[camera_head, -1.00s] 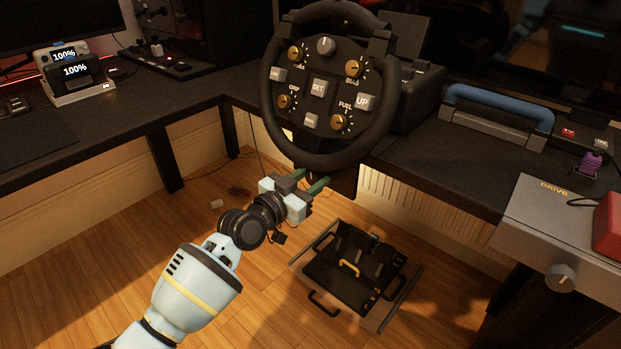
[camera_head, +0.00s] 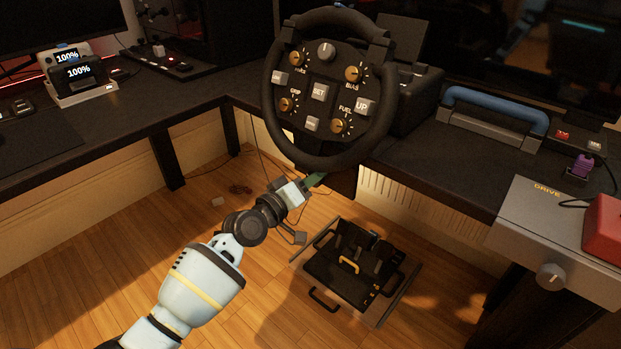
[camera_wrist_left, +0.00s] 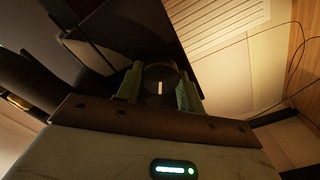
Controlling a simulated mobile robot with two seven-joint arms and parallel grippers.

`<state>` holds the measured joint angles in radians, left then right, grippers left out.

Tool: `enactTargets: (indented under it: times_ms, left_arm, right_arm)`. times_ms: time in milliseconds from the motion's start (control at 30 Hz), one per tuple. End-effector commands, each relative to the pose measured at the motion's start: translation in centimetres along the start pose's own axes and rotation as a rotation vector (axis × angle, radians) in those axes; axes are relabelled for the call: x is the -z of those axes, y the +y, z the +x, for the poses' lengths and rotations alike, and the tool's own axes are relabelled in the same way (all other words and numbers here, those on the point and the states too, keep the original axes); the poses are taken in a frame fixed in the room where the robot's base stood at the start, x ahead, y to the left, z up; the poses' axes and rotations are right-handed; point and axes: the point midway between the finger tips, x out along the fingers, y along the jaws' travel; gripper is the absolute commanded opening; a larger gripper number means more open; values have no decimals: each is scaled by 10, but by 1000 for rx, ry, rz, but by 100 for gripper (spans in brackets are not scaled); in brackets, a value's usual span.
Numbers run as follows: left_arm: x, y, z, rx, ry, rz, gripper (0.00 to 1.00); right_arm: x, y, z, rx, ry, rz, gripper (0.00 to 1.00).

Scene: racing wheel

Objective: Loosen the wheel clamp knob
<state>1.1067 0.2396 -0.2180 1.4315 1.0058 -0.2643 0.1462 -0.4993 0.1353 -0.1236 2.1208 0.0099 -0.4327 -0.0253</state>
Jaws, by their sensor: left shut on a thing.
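The black wheel clamp knob (camera_wrist_left: 160,74) with a white mark shows in the left wrist view, between my two green fingers. My left gripper (camera_head: 317,180) reaches up under the lower rim of the racing wheel (camera_head: 279,129) in the head view. It is shut on the knob, with one finger on each side. The white mark points nearly straight along the wrist view's vertical. In the head view the knob is hidden under the desk edge, behind the wheel. My right gripper is not in view.
A pedal set (camera_head: 352,262) stands on the wooden floor below my left arm. The dark desk (camera_head: 450,165) runs behind and right of the wheel. A grey box marked DRIVE (camera_head: 530,225) is at the right. Thin cables hang near the wall.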

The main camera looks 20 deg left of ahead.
Motion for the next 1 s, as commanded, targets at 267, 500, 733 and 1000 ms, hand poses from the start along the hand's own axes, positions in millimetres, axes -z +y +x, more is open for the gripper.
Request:
enactTargets:
  times_ms: [267,500,733,1000]
  left_arm:
    - [0,-1,0,1,0,-222,15]
    - [-1,-1,0,0,-1,-346,15]
    - [-1,-2,0,1,-1,-400,15]
    - [-1,-2,0,1,-1,-411,15]
  right_arm:
    - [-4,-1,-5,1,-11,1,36]
    - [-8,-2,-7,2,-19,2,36]
    - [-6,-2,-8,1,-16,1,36]
    - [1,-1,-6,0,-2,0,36]
